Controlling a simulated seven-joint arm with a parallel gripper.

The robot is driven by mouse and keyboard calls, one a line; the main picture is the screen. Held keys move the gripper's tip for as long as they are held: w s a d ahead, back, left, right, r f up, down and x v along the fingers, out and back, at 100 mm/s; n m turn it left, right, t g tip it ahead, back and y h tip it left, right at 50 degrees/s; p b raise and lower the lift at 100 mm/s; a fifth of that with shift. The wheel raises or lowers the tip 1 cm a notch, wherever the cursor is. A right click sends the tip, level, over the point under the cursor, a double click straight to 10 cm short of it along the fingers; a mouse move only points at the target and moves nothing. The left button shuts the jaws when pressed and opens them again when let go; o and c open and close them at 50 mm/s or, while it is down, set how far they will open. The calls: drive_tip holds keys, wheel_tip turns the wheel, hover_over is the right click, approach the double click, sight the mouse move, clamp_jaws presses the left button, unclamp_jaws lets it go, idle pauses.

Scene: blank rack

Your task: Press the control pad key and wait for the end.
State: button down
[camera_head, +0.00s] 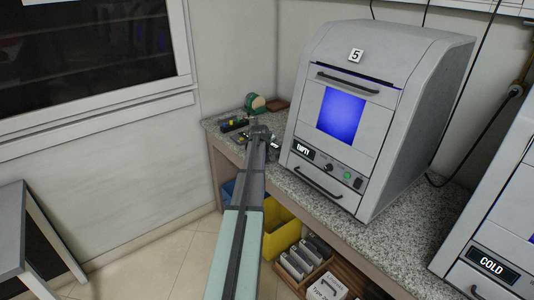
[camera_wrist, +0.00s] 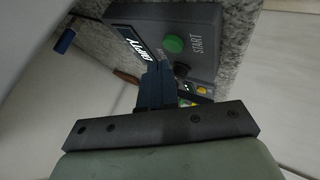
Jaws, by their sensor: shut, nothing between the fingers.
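The control pad (camera_wrist: 150,22) is a dark grey box on the speckled counter in the wrist view. It has a lit EMPTY display (camera_wrist: 137,46), a round green key (camera_wrist: 173,44) marked START and a dark round knob below it. My gripper (camera_wrist: 160,70) is shut and empty, its fingertips just below the display and green key in the picture. I cannot tell whether they touch the pad. In the head view my gripper (camera_head: 260,132) is over the counter left of machine 5 and hides most of what lies behind it.
Machine 5 (camera_head: 390,50) stands beside my gripper, with a blue-lit window and its own EMPTY display. A COLD machine (camera_head: 500,225) is at the right. A green tape roll (camera_head: 255,102) and small items lie at the counter's left end. A yellow bin (camera_head: 283,232) is below.

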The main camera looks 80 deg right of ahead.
drive_tip(key=shift+f, duration=0.15)
idle(0.5)
drive_tip(key=shift+f, duration=0.3)
drive_tip(key=shift+f, duration=0.45)
idle(1.0)
drive_tip(key=shift+r, duration=3.4)
